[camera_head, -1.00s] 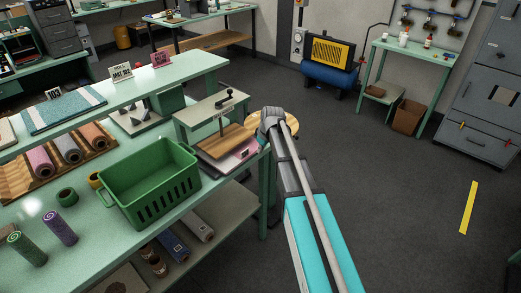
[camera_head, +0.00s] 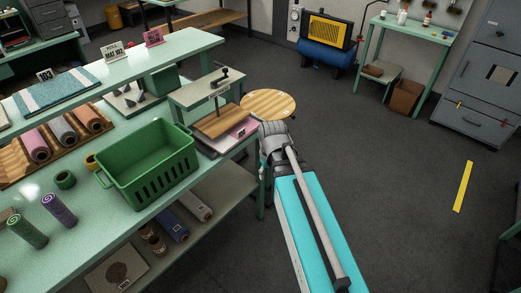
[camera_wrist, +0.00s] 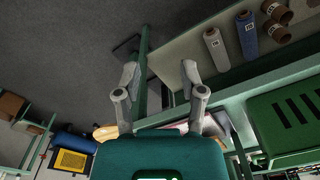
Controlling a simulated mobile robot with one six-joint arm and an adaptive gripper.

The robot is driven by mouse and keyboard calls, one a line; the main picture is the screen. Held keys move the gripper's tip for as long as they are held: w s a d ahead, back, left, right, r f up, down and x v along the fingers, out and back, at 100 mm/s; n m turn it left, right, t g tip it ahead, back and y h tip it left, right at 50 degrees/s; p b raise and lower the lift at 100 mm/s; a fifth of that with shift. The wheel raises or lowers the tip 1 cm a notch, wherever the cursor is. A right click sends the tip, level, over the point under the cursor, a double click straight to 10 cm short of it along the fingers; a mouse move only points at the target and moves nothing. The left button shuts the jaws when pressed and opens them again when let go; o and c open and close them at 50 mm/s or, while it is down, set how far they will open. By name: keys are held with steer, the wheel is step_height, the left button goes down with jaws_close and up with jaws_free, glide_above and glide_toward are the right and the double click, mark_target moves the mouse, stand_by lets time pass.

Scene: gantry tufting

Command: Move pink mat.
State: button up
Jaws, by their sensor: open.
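The pink mat (camera_head: 243,132) lies flat in a small press (camera_head: 222,118) at the right end of the green bench. Most of it is hidden under the press's wooden board, and a pink edge with a dark label shows. In the wrist view a pink strip (camera_wrist: 183,128) shows behind the fingers, partly covered by my gripper. My gripper (camera_wrist: 160,75) is open, its two grey fingers apart with nothing between them. It hangs beside the bench end, and the mat is not between the fingers.
A green crate (camera_head: 150,165) stands on the bench left of the press. A round wooden stool top (camera_head: 268,104) is just behind my arm. Rolls (camera_wrist: 215,50) lie on the lower shelf. The floor to the right is open, with a yellow strip (camera_head: 463,187).

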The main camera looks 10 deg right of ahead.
steer(key=s+m, duration=0.1)
steer(key=s, duration=0.3)
stand_by(0.4)
